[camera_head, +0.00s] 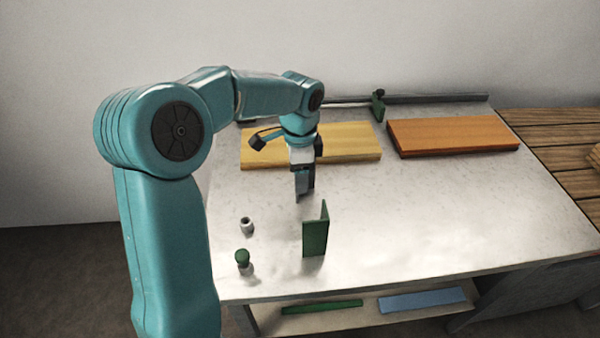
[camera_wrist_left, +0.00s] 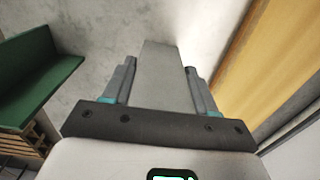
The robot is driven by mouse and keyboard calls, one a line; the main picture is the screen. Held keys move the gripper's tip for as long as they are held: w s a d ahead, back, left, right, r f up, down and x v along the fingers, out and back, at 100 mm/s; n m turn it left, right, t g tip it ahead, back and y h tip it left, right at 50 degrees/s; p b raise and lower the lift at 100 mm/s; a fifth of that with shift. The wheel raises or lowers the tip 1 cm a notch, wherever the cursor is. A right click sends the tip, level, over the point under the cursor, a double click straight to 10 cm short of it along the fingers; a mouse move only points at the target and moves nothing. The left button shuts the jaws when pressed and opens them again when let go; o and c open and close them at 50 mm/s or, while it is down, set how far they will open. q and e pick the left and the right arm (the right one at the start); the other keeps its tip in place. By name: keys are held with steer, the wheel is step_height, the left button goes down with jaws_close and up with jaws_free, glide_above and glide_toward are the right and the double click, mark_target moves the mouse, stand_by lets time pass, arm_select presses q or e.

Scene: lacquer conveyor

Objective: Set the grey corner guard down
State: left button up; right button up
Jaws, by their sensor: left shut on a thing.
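My left gripper (camera_head: 304,178) points down over the pale table, in front of the yellow board. It is shut on the grey corner guard (camera_wrist_left: 163,75), which shows between the two fingers in the left wrist view. In the head view only a small part of the guard shows at the fingertips, and I cannot tell whether it touches the tabletop. My right gripper is not in view.
A green corner guard (camera_head: 314,237) stands upright nearer the front. A small pale fitting (camera_head: 247,225) and a green-topped knob (camera_head: 242,259) stand left of it. Yellow (camera_head: 352,145) and orange (camera_head: 450,137) boards lie behind. The tabletop's right side is clear.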

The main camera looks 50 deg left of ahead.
arm_select(q)
steer(key=shift+r, duration=0.1)
steer(key=o, duration=1)
steer(key=shift+f, duration=0.2)
steer(key=shift+o, duration=0.2)
steer(key=shift+r, duration=0.35)
step_height(320, 180, up, 12)
steer(key=p, duration=0.1)
steer(key=shift+f+p, duration=0.15)
steer(key=shift+p, duration=0.2)
steer(key=shift+s, duration=0.1)
